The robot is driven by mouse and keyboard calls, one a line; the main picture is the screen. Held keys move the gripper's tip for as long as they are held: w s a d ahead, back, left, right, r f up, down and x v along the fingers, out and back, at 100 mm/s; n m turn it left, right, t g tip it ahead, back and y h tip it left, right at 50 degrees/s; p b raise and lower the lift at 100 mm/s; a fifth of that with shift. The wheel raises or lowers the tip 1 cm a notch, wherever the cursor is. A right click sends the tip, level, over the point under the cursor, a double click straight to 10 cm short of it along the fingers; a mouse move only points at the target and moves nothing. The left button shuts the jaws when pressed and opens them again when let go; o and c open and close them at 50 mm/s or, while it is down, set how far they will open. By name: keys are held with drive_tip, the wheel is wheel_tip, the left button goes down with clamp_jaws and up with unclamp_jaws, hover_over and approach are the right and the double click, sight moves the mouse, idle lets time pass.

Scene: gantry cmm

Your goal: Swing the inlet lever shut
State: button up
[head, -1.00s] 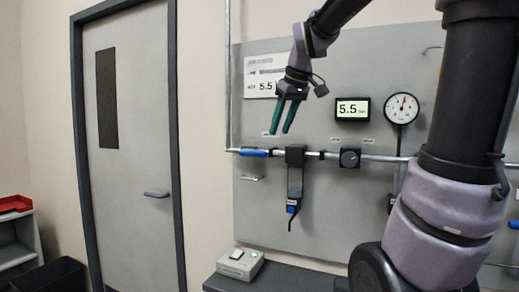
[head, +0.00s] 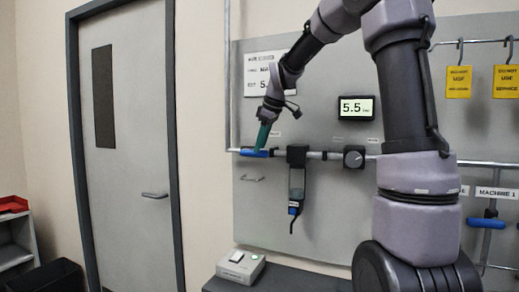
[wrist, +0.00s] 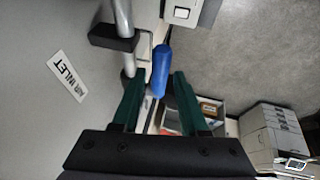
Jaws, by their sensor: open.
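The inlet lever (head: 254,153) is a blue handle at the left end of the horizontal pipe on the grey panel. It lies roughly in line with the pipe.
A filter unit (head: 297,182) hangs from the pipe right of the lever, and a black knob (head: 354,157) sits further right. A display (head: 355,108) reads 5.5. A small box with a switch (head: 240,265) stands below. A closed door (head: 128,150) is left.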

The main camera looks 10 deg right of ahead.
drive_tip(key=shift+x, duration=1)
drive_tip(key=shift+c, duration=0.3)
clamp_jaws()
idle(0.5)
